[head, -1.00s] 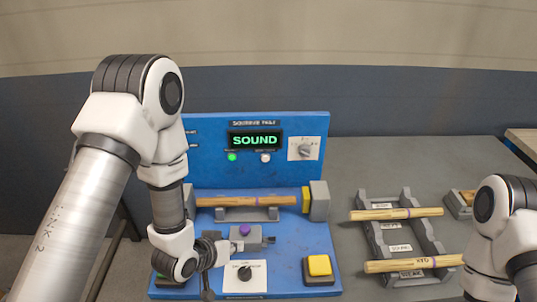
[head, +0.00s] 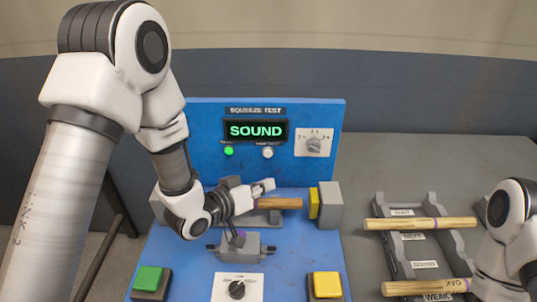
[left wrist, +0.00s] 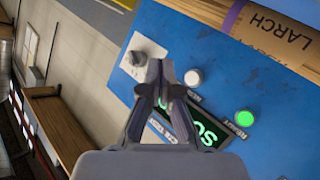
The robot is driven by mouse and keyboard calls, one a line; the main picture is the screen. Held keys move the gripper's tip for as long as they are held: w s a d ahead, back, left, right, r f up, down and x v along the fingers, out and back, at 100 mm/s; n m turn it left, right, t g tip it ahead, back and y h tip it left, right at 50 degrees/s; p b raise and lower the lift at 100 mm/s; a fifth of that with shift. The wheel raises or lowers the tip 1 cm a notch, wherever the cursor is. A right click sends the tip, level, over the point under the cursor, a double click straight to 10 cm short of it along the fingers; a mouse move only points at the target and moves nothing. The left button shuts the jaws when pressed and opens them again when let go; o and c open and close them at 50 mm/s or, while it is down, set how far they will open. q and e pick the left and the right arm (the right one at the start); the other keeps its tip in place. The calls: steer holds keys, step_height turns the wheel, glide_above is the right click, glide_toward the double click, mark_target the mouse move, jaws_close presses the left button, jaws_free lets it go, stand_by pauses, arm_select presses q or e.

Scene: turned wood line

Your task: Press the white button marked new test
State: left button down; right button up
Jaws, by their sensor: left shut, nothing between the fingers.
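The white button (head: 267,153) is on the blue upright panel (head: 205,135), below the green SOUND display (head: 256,131). Its label is too small to read surely. The white button also shows in the left wrist view (left wrist: 193,78), just right of my fingertips. My left gripper (head: 266,186) is shut and empty, in front of the panel and below the button in the head view. In the left wrist view its fingertips (left wrist: 156,68) appear between the button and the white dial plate. I see no contact with the button. My right gripper is out of view; only part of that arm shows.
A lit green lamp (head: 229,151) is left of the button, a dial (head: 314,145) right. A wooden rod marked LARCH (left wrist: 285,35) lies in the tester below. Green (head: 149,279) and yellow (head: 326,285) buttons are in front. A rack (head: 433,262) with two rods stands right.

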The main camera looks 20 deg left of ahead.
arm_select(q)
steer(key=w, duration=0.2)
steer(key=w+a, duration=0.1)
steer(key=w, duration=0.2)
steer(key=w+a+p, duration=0.1)
steer(key=w, duration=0.1)
steer(key=shift+w+a, duration=0.2)
steer(key=shift+w, duration=0.15)
stand_by(1.0)
steer(key=shift+w+a, duration=0.1)
steer(key=shift+w, duration=0.3)
steer(key=shift+w+a+r, duration=0.1)
steer(key=shift+w, duration=0.25)
stand_by(0.5)
steer(key=shift+s+d, duration=0.2)
steer(key=shift+s, duration=0.55)
steer(key=shift+s+d, duration=0.25)
steer(key=shift+s, duration=0.55)
steer(key=shift+s+d, duration=0.2)
steer(key=shift+s, duration=0.65)
steer(key=shift+s+d, duration=0.25)
steer(key=shift+s, duration=0.55)
